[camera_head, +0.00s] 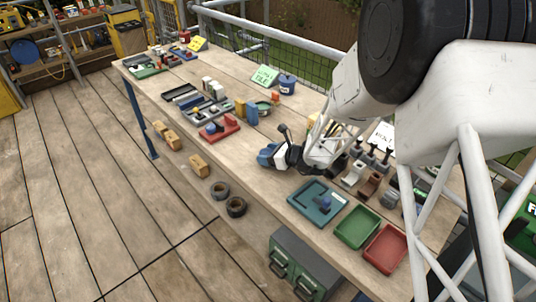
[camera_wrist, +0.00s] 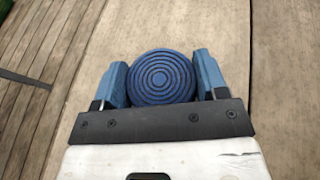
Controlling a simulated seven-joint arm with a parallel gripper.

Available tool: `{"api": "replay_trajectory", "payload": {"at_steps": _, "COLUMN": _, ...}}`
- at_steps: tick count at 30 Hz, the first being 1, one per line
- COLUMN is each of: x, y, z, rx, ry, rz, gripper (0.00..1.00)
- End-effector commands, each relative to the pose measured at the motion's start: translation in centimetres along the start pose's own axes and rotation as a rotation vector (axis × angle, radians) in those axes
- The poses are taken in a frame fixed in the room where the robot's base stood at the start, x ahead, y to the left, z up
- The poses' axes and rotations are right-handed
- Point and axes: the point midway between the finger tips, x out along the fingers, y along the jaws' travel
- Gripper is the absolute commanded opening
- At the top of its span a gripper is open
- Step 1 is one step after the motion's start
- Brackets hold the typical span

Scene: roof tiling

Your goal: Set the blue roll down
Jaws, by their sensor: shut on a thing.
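The blue roll (camera_wrist: 161,78) shows end-on in the wrist view as a round face with concentric rings. My gripper (camera_wrist: 160,66) is shut on it, with one blue finger against each side. Bare wooden tabletop lies beyond the roll in that view. In the head view my gripper (camera_head: 267,156) is low over the front part of the workbench (camera_head: 262,185), left of the trays. There the roll blends with the blue fingers, and I cannot tell whether it touches the wood.
A blue tray (camera_head: 306,209) with a dark blue piece inside, a green tray (camera_head: 357,227) and a red tray (camera_head: 385,248) stand right of my gripper. Several dark and grey pieces (camera_head: 352,173) stand behind. A red holder (camera_head: 219,128) lies to the left. Bare wood surrounds the gripper's front.

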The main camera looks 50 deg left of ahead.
Motion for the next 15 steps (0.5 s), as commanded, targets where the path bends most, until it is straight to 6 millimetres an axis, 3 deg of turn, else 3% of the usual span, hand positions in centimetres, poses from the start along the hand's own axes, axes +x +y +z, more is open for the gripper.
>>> {"api": "replay_trajectory", "payload": {"at_steps": 7, "x": 0.09, "y": 0.01, "z": -0.26, "rx": 0.001, "ry": 0.000, "rz": 0.000, "gripper": 0.40}}
{"api": "replay_trajectory", "payload": {"at_steps": 8, "x": 0.09, "y": 0.01, "z": -0.26, "rx": 0.001, "ry": 0.000, "rz": 0.000, "gripper": 0.69}}
{"api": "replay_trajectory", "payload": {"at_steps": 12, "x": 0.08, "y": 0.01, "z": -0.23, "rx": 0.000, "ry": 0.000, "rz": 0.000, "gripper": 0.91}}
{"api": "replay_trajectory", "payload": {"at_steps": 15, "x": 0.08, "y": 0.01, "z": -0.23, "rx": 0.000, "ry": 0.000, "rz": 0.000, "gripper": 0.92}}
